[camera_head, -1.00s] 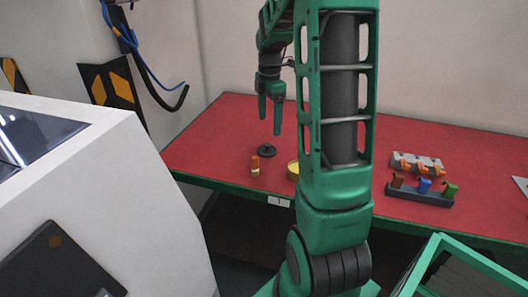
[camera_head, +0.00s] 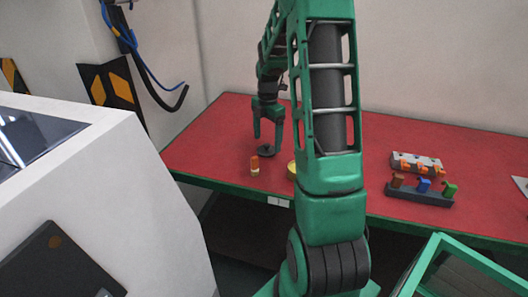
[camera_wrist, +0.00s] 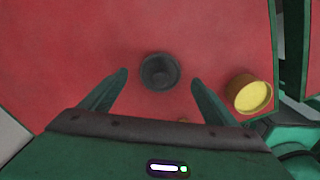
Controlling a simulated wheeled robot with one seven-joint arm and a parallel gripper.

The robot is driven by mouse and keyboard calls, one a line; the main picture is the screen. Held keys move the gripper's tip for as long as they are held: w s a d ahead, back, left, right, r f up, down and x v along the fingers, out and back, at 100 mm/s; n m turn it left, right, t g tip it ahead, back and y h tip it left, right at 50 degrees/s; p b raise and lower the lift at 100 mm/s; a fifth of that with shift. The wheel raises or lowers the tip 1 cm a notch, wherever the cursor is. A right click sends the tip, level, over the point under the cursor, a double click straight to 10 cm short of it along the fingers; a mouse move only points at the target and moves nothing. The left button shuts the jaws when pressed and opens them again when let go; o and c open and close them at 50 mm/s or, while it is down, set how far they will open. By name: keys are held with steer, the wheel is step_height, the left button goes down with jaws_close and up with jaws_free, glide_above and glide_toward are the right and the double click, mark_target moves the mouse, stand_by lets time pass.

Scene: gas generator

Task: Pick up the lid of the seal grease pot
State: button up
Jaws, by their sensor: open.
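The lid (camera_head: 266,151) is a small dark round disc with a raised middle, lying on the red table. In the wrist view the lid (camera_wrist: 159,71) sits between and slightly beyond my fingertips, with space on both sides. The seal grease pot (camera_wrist: 249,93) is a round tub with yellow contents, uncovered, to the right of my right finger. In the head view the pot (camera_head: 292,170) is partly hidden behind my arm. My gripper (camera_head: 267,143) is open, empty and pointing down above the lid. It also shows in the wrist view (camera_wrist: 160,78).
A small orange-and-white item (camera_head: 254,166) stands near the table's front edge, left of the pot. A dark rack with coloured pieces (camera_head: 420,192) and a grey block with orange parts (camera_head: 418,164) lie to the right. The red table (camera_head: 205,140) is bare at left.

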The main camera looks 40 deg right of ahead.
mark_target(267, 148)
steer(key=shift+f, duration=1.45)
steer(key=shift+s, duration=0.1)
steer(key=c, duration=1.1)
